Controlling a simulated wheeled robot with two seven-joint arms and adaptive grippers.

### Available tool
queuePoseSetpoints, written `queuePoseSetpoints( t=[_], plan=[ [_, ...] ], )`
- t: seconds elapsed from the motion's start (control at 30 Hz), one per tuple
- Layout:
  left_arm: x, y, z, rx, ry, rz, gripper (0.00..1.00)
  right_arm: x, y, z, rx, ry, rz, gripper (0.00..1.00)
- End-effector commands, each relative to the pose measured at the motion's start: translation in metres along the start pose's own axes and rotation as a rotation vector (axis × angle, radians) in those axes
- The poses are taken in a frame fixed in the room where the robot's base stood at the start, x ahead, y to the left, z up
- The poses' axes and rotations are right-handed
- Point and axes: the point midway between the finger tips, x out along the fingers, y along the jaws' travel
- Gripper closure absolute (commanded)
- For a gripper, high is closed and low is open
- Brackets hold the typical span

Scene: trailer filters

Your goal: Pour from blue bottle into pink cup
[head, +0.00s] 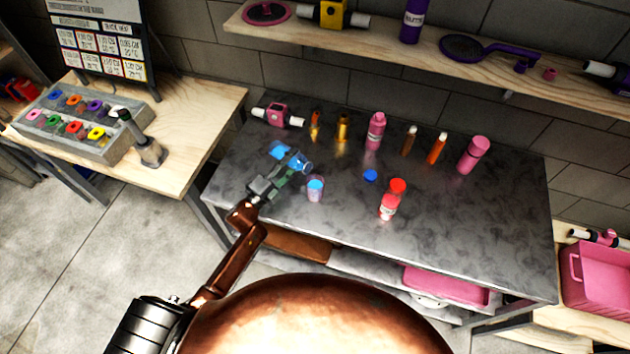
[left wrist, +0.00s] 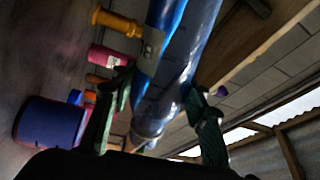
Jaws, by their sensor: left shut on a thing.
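The blue bottle (head: 280,151) is in my left gripper (head: 287,165), above the left part of the dark metal table (head: 460,235). The bottle is tilted, with its clear bluish end toward the right, near the cup. In the left wrist view the bottle (left wrist: 178,60) lies between the two green fingers, which are shut on it. The pink cup (head: 315,189) stands upright on the table, just right of and below the bottle's end, with bright blue inside. I cannot make out a stream between them. My right gripper is not in view.
A blue cap (head: 370,175) and a red-capped bottle (head: 390,200) stand right of the cup. Pink bottles (head: 375,131) and small orange and gold items line the back. A wooden shelf (head: 400,45) hangs above. The table's right side is clear.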

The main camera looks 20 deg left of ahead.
Motion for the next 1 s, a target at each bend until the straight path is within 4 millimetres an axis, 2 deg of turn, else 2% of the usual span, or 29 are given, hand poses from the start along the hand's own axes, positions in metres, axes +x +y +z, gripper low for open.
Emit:
queuePoseSetpoints(
  t=[1.0],
  plan=[
    [0.0009, -0.0062, -0.0011, 0.062, 0.011, -0.001, 0.92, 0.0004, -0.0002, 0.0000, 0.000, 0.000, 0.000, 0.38]
  ],
)
